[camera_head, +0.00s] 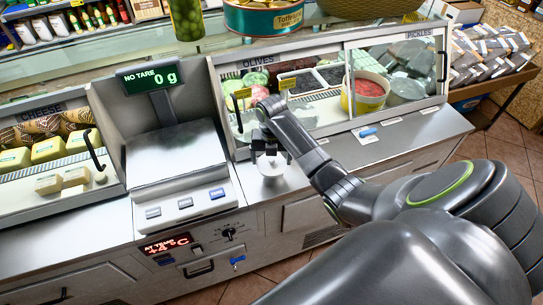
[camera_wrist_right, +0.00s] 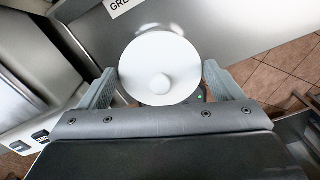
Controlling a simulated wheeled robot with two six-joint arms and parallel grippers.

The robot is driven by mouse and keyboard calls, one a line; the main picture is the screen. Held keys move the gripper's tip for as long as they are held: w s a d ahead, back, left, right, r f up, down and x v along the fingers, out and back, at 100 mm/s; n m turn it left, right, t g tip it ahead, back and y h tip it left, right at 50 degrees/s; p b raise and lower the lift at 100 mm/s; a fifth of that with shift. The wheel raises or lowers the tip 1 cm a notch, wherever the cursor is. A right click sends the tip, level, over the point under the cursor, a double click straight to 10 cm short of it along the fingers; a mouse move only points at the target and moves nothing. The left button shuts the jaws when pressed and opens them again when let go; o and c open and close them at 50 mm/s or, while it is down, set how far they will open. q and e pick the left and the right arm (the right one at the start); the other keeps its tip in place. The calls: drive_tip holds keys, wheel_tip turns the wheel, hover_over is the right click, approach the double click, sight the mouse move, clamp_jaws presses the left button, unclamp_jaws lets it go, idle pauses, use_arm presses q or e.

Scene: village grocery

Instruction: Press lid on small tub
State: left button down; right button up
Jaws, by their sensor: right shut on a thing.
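My right gripper (camera_head: 270,155) points down over the steel counter in front of the olives case. In the right wrist view, a round white lid (camera_wrist_right: 150,68) with a small knob sits between the two fingers of the gripper (camera_wrist_right: 158,88), which is shut on it. A white small tub (camera_head: 272,168) shows just below the gripper in the head view. In the wrist view a pale rim behind the lid is mostly hidden. I cannot tell whether lid and tub touch. My left gripper is not in view.
A scale (camera_head: 175,155) stands left of the gripper, its display (camera_head: 150,76) reading 0 g. The glass-fronted olives and pickles case (camera_head: 330,80) is close behind the gripper. The cheese case (camera_head: 50,150) is at the left.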

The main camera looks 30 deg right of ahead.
drive_tip(key=shift+p, duration=0.35)
idle(0.5)
idle(0.3)
drive_tip(key=o, duration=0.7)
drive_tip(key=shift+o, duration=0.2)
wheel_tip(320, 180, up, 5)
drive_tip(key=p, duration=0.5)
drive_tip(key=shift+f, duration=0.1)
drive_tip(key=shift+r+p, duration=1)
drive_tip(key=shift+r, duration=0.1)
drive_tip(key=shift+c, duration=0.3)
